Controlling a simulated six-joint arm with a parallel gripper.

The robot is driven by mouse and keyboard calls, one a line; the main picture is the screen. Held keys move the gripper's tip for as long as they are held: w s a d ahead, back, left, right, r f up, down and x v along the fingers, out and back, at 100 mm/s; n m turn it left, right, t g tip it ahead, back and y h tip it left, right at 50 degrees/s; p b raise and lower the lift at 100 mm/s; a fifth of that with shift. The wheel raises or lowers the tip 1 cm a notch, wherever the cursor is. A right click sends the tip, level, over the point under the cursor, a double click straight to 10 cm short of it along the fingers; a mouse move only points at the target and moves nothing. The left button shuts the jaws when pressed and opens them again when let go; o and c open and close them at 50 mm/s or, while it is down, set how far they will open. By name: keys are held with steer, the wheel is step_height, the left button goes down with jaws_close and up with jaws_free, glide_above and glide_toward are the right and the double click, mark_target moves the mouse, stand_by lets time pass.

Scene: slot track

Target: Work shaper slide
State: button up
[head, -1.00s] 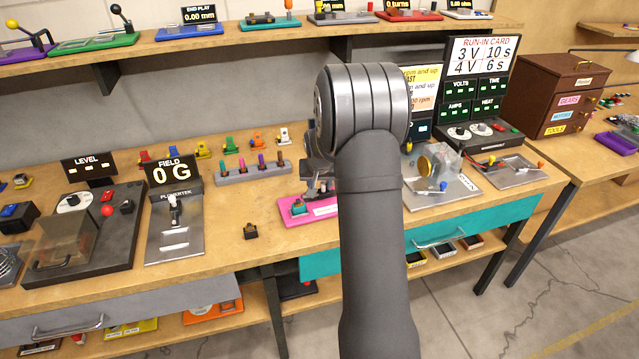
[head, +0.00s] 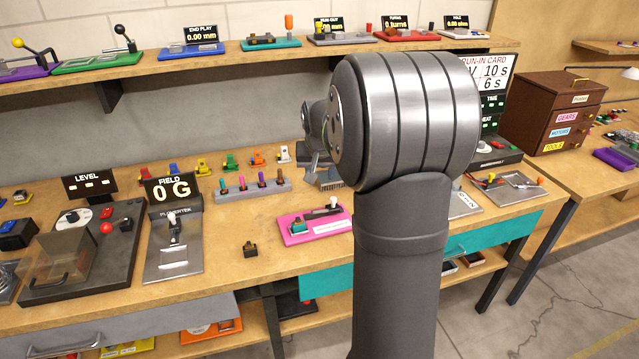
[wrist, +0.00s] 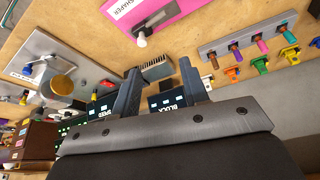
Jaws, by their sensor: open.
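The shaper is a pink plate (head: 300,238) on the bench, with a white label, a small dark block with a teal part (head: 297,223) at its left end, and a white-knobbed handle (head: 333,204) at its right. In the wrist view the pink plate (wrist: 178,8) is cut off by the top edge, and its white knob (wrist: 141,40) points toward my gripper. My gripper (wrist: 158,65) is open, its two dark fingers apart and clear of the knob. In the head view my arm hides most of the gripper, which is behind and right of the shaper.
A grey ridged block (wrist: 155,71) shows just beyond my fingertips. A rack of coloured pegs (head: 253,188) stands behind the shaper. A metal plate with a machine (wrist: 58,85) stands on the other side. Bare bench lies left of the shaper.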

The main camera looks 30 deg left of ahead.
steer(key=shift+v, duration=0.85)
steer(key=shift+f, duration=0.1)
glide_toward(333, 205)
steer(key=a+f, duration=0.1)
steer(key=f, duration=0.1)
steer(key=a+f, duration=0.4)
steer(key=shift+w+f, duration=0.25)
steer(key=shift+f, duration=0.1)
steer(key=shift+w, duration=0.15)
